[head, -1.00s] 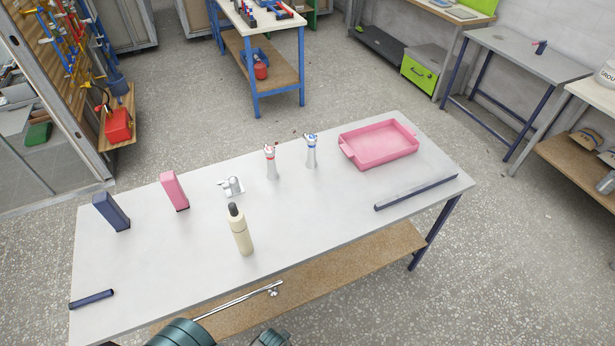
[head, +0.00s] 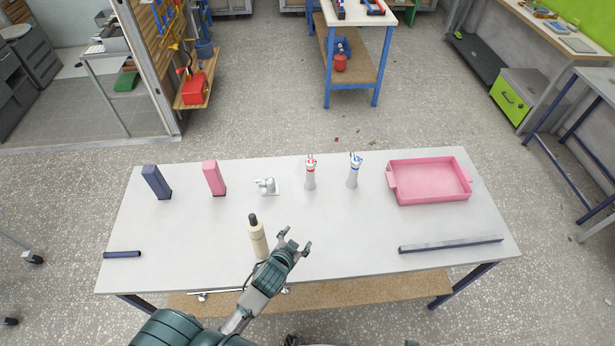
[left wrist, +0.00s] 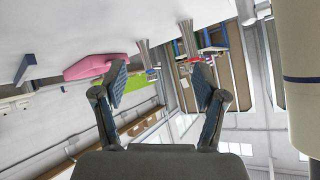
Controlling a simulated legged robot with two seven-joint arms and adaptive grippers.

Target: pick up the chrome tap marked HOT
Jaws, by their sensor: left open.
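The chrome tap with red marks (head: 310,174) stands upright on the white table (head: 330,240); the lettering is too small to read. A similar tap with blue marks (head: 354,171) stands just right of it. My left gripper (head: 295,241) is open and empty over the table's front half, nearer the front edge than both taps and apart from them. In the left wrist view the picture is turned over. The red-marked tap (left wrist: 188,40) and the blue-marked tap (left wrist: 146,54) show beyond and between the open fingers (left wrist: 159,84). My right gripper is not in view.
A cream bottle (head: 257,238) stands close left of my left gripper; it also shows in the left wrist view (left wrist: 298,85). A small chrome fitting (head: 266,186), pink block (head: 214,178) and dark blue block (head: 156,182) stand left. A pink tray (head: 430,201) and dark bar (head: 450,245) lie right.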

